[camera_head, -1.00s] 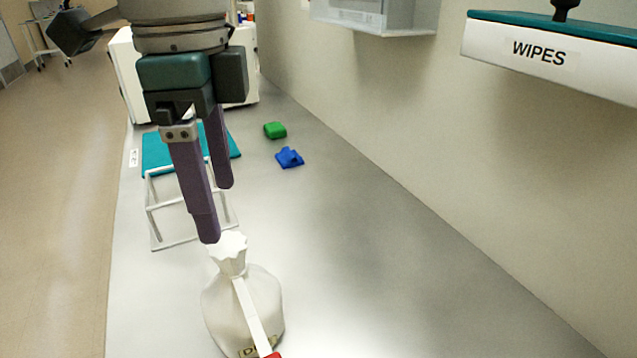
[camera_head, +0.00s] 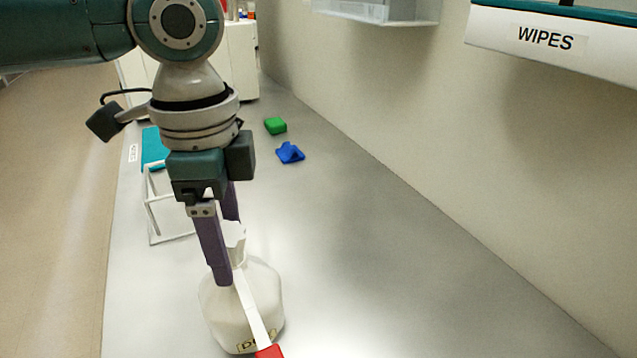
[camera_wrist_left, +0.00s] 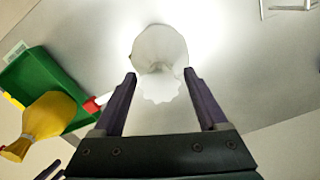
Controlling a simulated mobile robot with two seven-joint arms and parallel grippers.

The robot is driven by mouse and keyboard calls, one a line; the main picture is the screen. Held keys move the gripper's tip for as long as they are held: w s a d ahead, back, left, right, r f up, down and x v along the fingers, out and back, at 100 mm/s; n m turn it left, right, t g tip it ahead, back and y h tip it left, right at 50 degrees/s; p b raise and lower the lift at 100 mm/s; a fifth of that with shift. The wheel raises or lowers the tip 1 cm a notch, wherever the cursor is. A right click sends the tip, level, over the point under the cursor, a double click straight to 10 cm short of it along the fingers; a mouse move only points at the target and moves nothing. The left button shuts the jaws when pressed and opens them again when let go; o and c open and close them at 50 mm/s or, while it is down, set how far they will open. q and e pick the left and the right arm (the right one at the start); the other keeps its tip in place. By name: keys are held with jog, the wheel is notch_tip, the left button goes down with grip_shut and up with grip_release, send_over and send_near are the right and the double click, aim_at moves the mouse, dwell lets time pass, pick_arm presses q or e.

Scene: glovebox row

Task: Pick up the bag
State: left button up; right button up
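The white bag (camera_head: 217,318) stands upright on the grey bench at the bottom of the head view, with a gathered neck and a white strip ending in a red tag. It also shows in the left wrist view (camera_wrist_left: 158,44). My left gripper (camera_head: 229,256) points down over it, open. In the left wrist view its fingers (camera_wrist_left: 160,76) are apart on either side of the bag's neck, with gaps visible. In the head view the near finger covers part of the neck. My right gripper is not clearly shown; small dark shapes at the wrist view's lower left may belong to it.
A white wire rack (camera_head: 160,222) and a teal mat (camera_head: 153,150) lie behind the gripper. Green (camera_head: 275,125) and blue (camera_head: 290,152) items lie farther back. A green tray (camera_wrist_left: 38,85) and a yellow bag (camera_wrist_left: 48,115) are beside the white bag. The bench's right side is clear.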

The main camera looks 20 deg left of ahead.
pick_arm(q)
grip_shut()
dwell(0.4)
dwell(0.4)
